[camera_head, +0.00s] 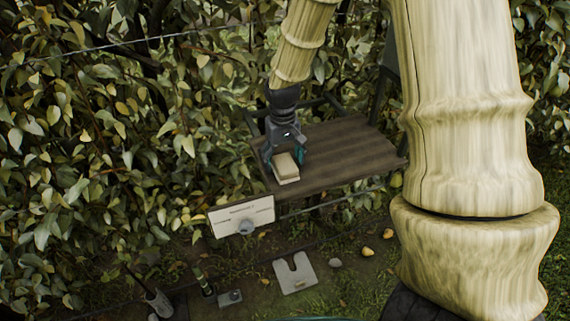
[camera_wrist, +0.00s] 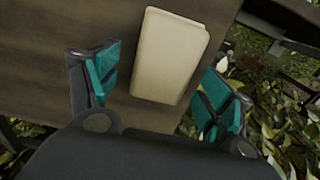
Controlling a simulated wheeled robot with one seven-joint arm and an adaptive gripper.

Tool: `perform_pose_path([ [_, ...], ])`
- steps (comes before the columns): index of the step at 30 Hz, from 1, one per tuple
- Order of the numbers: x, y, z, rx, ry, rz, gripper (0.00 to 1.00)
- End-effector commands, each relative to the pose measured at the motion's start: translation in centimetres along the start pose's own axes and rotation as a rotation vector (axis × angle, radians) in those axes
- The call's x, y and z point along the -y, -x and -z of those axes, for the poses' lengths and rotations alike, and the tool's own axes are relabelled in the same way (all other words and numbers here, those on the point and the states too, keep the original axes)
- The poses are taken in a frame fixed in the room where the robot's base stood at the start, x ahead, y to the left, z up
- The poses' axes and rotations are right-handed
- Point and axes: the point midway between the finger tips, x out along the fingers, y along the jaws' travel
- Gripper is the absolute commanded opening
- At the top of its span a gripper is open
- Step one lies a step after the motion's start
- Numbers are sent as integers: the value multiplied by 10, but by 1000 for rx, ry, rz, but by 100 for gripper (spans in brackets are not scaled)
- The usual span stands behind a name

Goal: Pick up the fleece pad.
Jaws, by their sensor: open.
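The fleece pad (camera_head: 286,167) is a cream, rounded rectangular block lying near the left end of a brown wooden shelf (camera_head: 345,152). In the wrist view the pad (camera_wrist: 168,55) lies ahead of and partly between the two teal-faced fingers, slightly tilted in the picture. My gripper (camera_head: 284,158) is open above the pad, with one finger to each side. In the wrist view my gripper (camera_wrist: 160,95) shows gaps between the pad and both fingers. I cannot tell the exact height of the fingertips above the shelf.
A pale notched plate (camera_head: 295,273) and several yellowish fruits lie on the ground. Dense leaves crowd the left and back. The shelf's right part is clear.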

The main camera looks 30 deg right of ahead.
Motion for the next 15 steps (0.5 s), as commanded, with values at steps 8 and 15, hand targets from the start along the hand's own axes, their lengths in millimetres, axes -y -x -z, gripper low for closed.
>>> perform_pose_path([
  [8, 0, -9, 0, -1, 1, 1, 80],
  [15, 0, -9, 0, 0, 1, 1, 66],
])
